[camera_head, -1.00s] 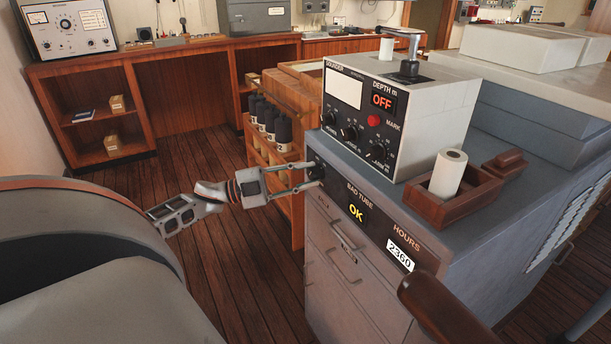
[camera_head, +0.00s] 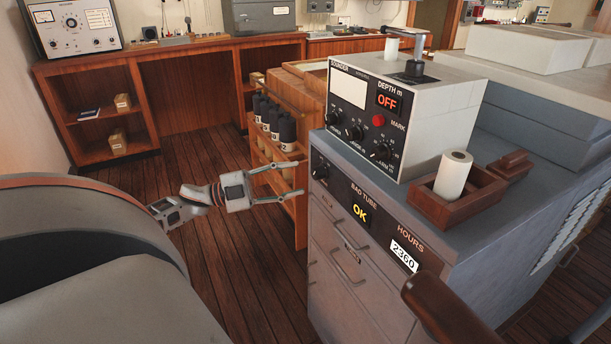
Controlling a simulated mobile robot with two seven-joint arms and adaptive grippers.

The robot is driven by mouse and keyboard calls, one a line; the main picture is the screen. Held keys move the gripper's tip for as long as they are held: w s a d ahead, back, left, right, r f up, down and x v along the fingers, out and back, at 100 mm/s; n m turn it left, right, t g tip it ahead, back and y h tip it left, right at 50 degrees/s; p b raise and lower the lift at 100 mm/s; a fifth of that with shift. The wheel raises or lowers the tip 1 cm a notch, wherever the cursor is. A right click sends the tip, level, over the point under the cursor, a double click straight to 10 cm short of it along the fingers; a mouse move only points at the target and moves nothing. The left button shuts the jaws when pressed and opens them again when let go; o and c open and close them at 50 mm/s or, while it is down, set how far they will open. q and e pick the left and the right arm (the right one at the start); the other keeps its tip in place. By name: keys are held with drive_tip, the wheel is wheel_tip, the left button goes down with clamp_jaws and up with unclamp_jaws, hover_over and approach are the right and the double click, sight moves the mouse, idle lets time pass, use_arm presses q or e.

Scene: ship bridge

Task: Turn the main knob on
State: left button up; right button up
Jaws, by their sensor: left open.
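The sounder box (camera_head: 440,120) stands on a grey cabinet and its depth display (camera_head: 387,102) reads OFF. Small black knobs line the lower part of its front. I cannot tell which knob is the main one. My left gripper (camera_head: 293,180) is open and empty, left of the cabinet knob and apart from it, with its fingertips pointing at the cabinet. My right gripper is not in view.
A wooden tray (camera_head: 440,216) with a white roll stands on the cabinet's front edge. Drawers with handles (camera_head: 348,263) are below the panel. A wooden rack with dark bottles (camera_head: 272,121) stands behind my left gripper. Open wooden floor (camera_head: 240,270) lies left of the cabinet.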

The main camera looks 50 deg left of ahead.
use_arm(q)
drive_tip(key=v, duration=0.7)
idle(0.4)
drive_tip(key=s+d+f+n+y+p, duration=0.35)
drive_tip(key=d+f+n+y, duration=0.6)
drive_tip(key=d+f, duration=0.6)
drive_tip(key=s+d+f+n+g+p, duration=0.1)
drive_tip(key=s+d+f, duration=0.3)
drive_tip(key=d, duration=0.6)
drive_tip(key=s+d+f+n+g+p, duration=0.2)
drive_tip(key=s+d+f+n+g, duration=0.2)
drive_tip(key=d, duration=0.7)
wheel_tip(320, 180, down, 2)
drive_tip(key=shift+s+f, duration=0.1)
drive_tip(key=shift+s, duration=0.75)
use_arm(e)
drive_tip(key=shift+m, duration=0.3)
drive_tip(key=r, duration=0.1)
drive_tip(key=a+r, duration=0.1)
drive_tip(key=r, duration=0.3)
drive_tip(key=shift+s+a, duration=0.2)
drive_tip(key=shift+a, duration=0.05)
use_arm(q)
drive_tip(key=shift+n, duration=0.25)
